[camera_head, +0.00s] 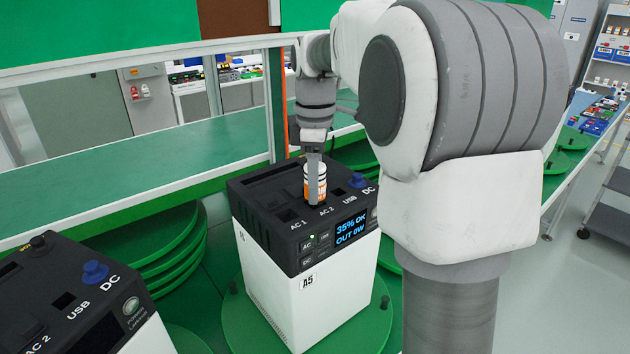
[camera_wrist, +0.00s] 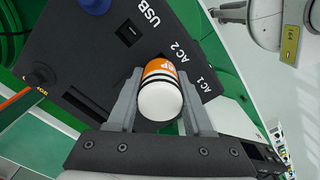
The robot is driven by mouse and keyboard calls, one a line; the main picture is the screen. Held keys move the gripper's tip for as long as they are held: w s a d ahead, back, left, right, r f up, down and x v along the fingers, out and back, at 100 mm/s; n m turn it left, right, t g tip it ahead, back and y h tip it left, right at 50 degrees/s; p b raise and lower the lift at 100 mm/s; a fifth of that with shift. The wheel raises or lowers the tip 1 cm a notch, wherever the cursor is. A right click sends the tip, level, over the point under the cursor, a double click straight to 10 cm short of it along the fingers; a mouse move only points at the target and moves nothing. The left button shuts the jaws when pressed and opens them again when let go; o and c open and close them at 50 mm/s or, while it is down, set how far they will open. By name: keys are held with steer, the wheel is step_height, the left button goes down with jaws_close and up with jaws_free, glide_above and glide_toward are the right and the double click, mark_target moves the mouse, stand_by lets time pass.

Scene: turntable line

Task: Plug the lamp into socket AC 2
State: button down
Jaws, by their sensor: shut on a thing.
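The lamp is a small white cylinder (camera_head: 316,190) with orange and dark bands. My gripper (camera_head: 315,160) points down and is shut on it, with a finger on each side in the wrist view (camera_wrist: 160,78). The lamp (camera_wrist: 159,100) stands upright at the top of the black-and-white power station (camera_head: 325,307) marked A5, by the AC 2 label. It hides the socket under it, so I cannot tell whether its plug is in. The station's display (camera_head: 350,228) reads "35% OK" and "OUT 0W". A small green light (camera_head: 312,237) shows beside AC.
The A5 station stands on a green round turntable (camera_head: 240,335). A second, similar station (camera_head: 75,295) is at the lower left. A blue knob (camera_head: 357,180) and the USB port sit close to the lamp. A green bench (camera_head: 130,175) with a frame lies behind.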

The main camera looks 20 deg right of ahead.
steer(key=shift+f, duration=0.4)
steer(key=shift+c, duration=1.1)
jaws_free()
step_height(320, 180, up, 17)
steer(key=p, duration=0.2)
steer(key=shift+r+p, duration=0.2)
steer(key=shift+p, duration=0.2)
steer(key=s+a+f+m+t, duration=0.2)
steer(key=s+f+m, duration=0.4)
steer(key=s, duration=0.5)
steer(key=s+a+f+m+t, duration=0.3)
steer(key=s+f+m, duration=0.3)
steer(key=s+f, duration=0.3)
steer(key=shift+s+a+f+m+t, duration=0.35)
steer(key=shift+s+a, duration=0.25)
steer(key=shift+s, duration=0.6)
